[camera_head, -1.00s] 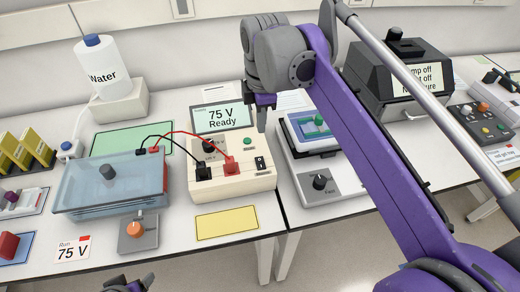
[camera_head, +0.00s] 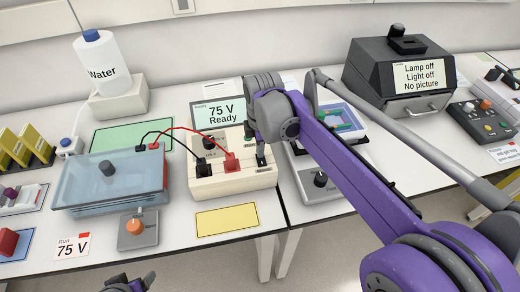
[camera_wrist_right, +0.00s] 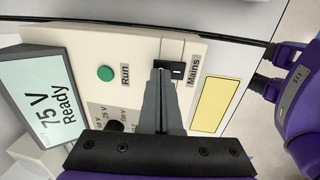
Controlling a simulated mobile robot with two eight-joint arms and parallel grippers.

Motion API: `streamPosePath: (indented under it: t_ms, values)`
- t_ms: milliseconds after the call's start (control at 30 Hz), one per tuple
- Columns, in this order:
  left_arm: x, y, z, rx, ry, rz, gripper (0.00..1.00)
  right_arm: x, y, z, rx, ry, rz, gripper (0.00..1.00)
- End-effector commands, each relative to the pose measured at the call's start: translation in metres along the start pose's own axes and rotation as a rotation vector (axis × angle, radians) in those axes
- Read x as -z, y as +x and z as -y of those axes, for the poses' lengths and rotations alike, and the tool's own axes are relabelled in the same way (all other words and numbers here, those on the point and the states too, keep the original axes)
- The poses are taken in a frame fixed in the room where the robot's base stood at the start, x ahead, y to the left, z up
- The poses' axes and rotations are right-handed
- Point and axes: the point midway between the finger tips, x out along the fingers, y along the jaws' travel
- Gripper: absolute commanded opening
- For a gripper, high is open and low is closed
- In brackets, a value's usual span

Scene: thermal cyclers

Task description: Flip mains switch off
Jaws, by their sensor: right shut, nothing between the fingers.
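The cream power supply (camera_head: 235,185) stands on the bench, with its screen (camera_head: 219,115) reading "75 V Ready". Its black mains switch (camera_wrist_right: 178,70) shows beside the "Mains" label in the right wrist view. My right gripper (camera_wrist_right: 163,72) is shut and empty, its fingertips right at the switch, covering part of it; I cannot tell whether they touch. In the head view the right gripper (camera_head: 261,160) hides most of the switch. My left gripper (camera_head: 132,284) is low at the bottom edge, away from the supply, fingers apart and empty.
Red and black leads run from the supply to a lidded blue gel tank (camera_head: 110,185) at left. A device with a knob (camera_head: 320,180) stands close at right, partly behind my arm. A yellow mat (camera_head: 227,220) lies in front. A dark imager box (camera_head: 400,80) stands further right.

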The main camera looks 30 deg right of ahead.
Motion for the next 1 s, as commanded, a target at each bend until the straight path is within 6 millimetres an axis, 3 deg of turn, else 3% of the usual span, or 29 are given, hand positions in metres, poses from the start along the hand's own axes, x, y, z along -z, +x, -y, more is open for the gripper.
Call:
streamPosePath:
  t_ms: [533,1000]
  values:
    - [-0.004,0.004,0.000,0.000,0.000,0.003,0.76,0.000,0.014,-0.002,0.002,0.000,0.000,0.00]
    - [-0.001,0.001,0.000,0.000,0.000,0.001,0.76,0.000,0.009,0.008,0.005,0.000,0.000,0.00]
